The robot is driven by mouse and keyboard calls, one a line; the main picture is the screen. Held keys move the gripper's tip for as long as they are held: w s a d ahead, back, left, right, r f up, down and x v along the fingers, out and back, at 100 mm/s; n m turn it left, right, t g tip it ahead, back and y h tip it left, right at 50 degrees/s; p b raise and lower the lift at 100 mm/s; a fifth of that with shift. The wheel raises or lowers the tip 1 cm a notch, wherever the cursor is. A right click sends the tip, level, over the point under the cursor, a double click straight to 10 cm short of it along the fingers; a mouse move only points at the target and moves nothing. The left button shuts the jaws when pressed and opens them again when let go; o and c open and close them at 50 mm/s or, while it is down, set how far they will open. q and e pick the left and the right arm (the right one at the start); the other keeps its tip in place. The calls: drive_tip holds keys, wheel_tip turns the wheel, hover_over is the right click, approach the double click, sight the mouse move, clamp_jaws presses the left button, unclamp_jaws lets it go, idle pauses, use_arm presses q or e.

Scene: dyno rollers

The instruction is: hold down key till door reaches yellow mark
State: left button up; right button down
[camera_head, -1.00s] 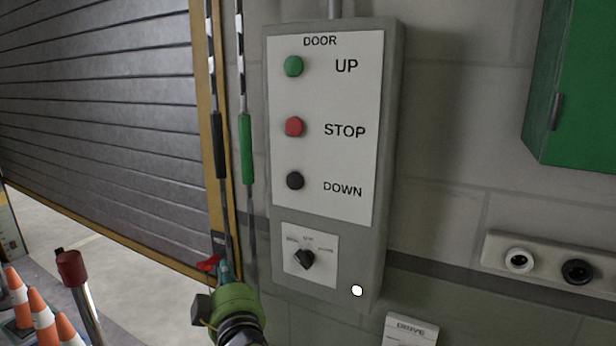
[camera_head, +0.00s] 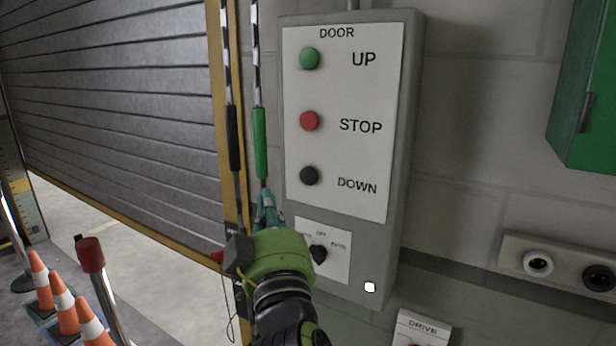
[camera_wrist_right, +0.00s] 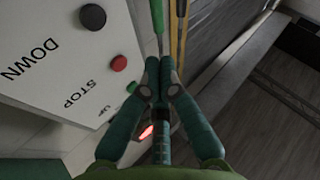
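The grey roller door (camera_head: 120,110) hangs partly open, its yellow lower edge above the pale floor. The grey control box (camera_head: 408,150) carries a green UP button (camera_head: 310,58), a red STOP button (camera_head: 308,121) and a black DOWN button (camera_head: 309,176). The DOWN button also shows in the right wrist view (camera_wrist_right: 93,17). My right gripper (camera_head: 264,198) points up, just left of the box and below the DOWN button. In the wrist view its fingertips (camera_wrist_right: 160,62) are together, apart from the button. A post with yellow markings (camera_head: 22,190) stands at far left; which mark is meant is unclear. My left gripper is out of view.
A green-handled cord (camera_head: 260,140) and a black-handled cord (camera_head: 234,138) hang beside the box, close to my fingertips. A rotary selector (camera_head: 319,254) is partly behind my wrist. Traffic cones (camera_head: 62,303) and a red-topped post (camera_head: 90,255) stand at lower left.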

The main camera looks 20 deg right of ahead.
drive_tip(key=shift+w+d, duration=0.9)
drive_tip(key=shift+d, duration=0.25)
drive_tip(key=shift+w+d, duration=0.85)
drive_tip(key=shift+d, duration=0.3)
drive_tip(key=shift+w+d, duration=0.9)
drive_tip(key=shift+d, duration=0.25)
drive_tip(key=shift+w+d, duration=0.1)
drive_tip(key=shift+w+d, duration=0.2)
drive_tip(key=shift+w+d, duration=0.2)
drive_tip(key=shift+d, duration=0.1)
idle(0.5)
idle(0.4)
drive_tip(key=shift+s+a, duration=0.5)
drive_tip(key=shift+a, duration=0.1)
drive_tip(key=s+a, duration=0.1)
drive_tip(key=a, duration=0.1)
drive_tip(key=s+a, duration=0.2)
idle(0.3)
